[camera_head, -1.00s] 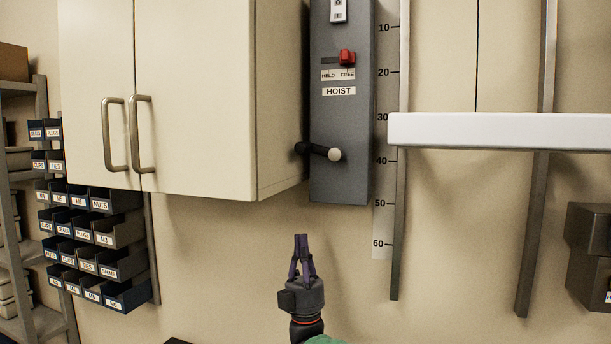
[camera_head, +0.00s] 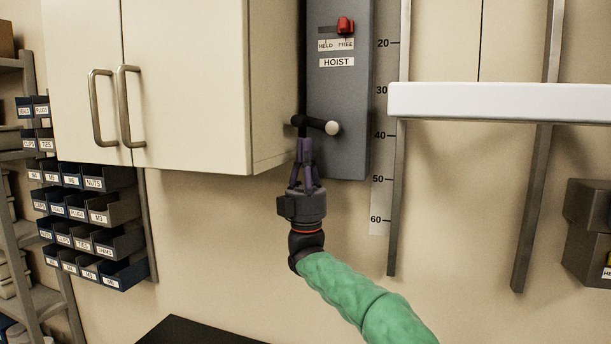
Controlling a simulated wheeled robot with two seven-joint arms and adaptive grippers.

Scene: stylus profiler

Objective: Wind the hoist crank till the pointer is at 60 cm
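The hoist's grey housing (camera_head: 342,100) hangs on the wall beside the cabinet. The red lever (camera_head: 345,25) sits on the FREE side. The scale (camera_head: 379,200) reads 20 to 60 downward. The white shelf (camera_head: 500,101) is level with roughly 30 to 37; I cannot make out a separate pointer. My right gripper (camera_head: 305,141) points up, its purple fingertips just below or against the crank arm, left of the knob. Whether it grips is unclear. My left gripper is out of view.
A cream cabinet (camera_head: 190,80) with two bar handles stands left of the hoist. Labelled bins (camera_head: 95,210) hang below it. Vertical rails (camera_head: 533,200) run behind the shelf, and dark boxes (camera_head: 590,225) are at the right. The wall below the hoist is clear.

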